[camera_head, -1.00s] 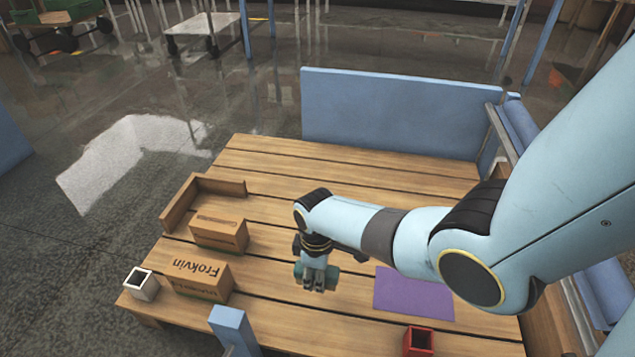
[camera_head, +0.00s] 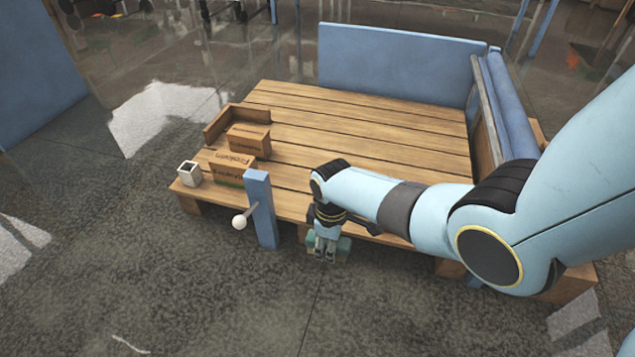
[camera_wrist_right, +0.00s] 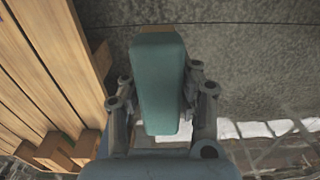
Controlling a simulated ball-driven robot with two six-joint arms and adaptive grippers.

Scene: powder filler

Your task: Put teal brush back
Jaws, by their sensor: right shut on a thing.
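My right gripper (camera_head: 325,256) is shut on the teal brush (camera_head: 343,246) and holds it out past the front edge of the wooden table (camera_head: 340,120). In the right wrist view the brush (camera_wrist_right: 158,75) is a long teal block between the two fingers of the gripper (camera_wrist_right: 162,92). A strip of brown shows at its far end. Its bristles cannot be made out. My left gripper is not in view.
A blue post (camera_head: 261,215) with a white-tipped peg (camera_head: 240,221) stands at the table's front edge, left of my right gripper. Cardboard boxes (camera_head: 233,172), a wooden corner piece (camera_head: 226,121) and a white open box (camera_head: 189,173) are on the table's left. The table's middle is clear.

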